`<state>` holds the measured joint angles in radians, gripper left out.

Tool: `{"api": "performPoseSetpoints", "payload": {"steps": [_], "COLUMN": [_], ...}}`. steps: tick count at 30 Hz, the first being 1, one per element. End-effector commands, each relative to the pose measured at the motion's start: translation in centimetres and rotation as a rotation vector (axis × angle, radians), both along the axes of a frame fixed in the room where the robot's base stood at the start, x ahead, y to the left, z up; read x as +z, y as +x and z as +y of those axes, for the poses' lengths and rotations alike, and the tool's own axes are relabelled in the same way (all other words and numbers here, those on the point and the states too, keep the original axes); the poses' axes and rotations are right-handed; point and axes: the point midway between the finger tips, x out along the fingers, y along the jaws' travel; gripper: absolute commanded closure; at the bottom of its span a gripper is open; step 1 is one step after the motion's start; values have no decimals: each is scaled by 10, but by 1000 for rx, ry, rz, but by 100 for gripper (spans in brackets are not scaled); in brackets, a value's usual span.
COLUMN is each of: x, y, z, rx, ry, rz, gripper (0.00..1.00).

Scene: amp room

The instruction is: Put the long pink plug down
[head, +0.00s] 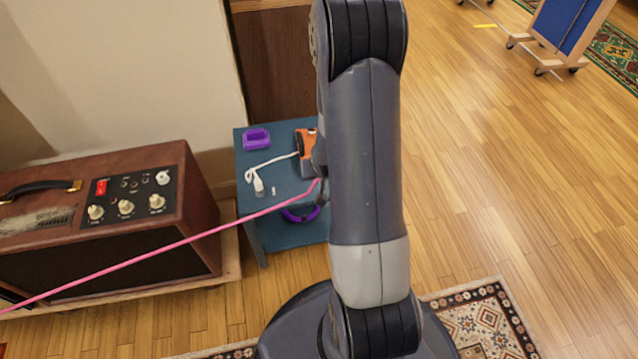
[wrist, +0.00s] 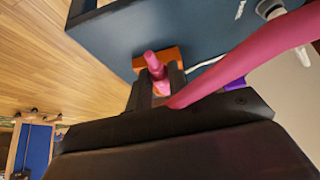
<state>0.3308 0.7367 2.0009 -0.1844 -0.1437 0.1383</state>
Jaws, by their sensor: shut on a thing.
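The long pink plug (wrist: 154,66) is between the two dark fingers of my gripper (wrist: 159,82) in the wrist view, and the gripper is shut on it. Its pink cable (wrist: 245,58) runs off to the right there. In the head view the pink cable (head: 170,246) stretches from the lower left to my gripper, over the small blue table (head: 258,228). My arm hides the plug and most of the gripper in that view. I cannot tell how high the plug is above the table (wrist: 205,32).
On the table are a purple box (head: 256,138), an orange device (head: 305,142), a white plug with cable (head: 258,186) and a purple ring (head: 290,216). A brown amplifier (head: 120,200) stands left of it. Open wood floor (head: 480,180) lies to the right.

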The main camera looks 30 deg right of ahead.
Motion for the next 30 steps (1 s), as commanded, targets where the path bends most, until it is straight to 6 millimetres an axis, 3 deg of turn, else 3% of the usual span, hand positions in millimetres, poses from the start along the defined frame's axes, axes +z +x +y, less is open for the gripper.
{"api": "performPoseSetpoints", "payload": {"steps": [8, 28, 29, 30], "x": [-37, -49, -48, -47], "y": [0, 0, 0, 0], "z": [0, 0, 0, 0], "rx": [0, -1, -1, -1], "ry": [0, -1, -1, -1], "rz": [1, -1, -1, -1], "gripper": [100, 100, 79, 76]}}
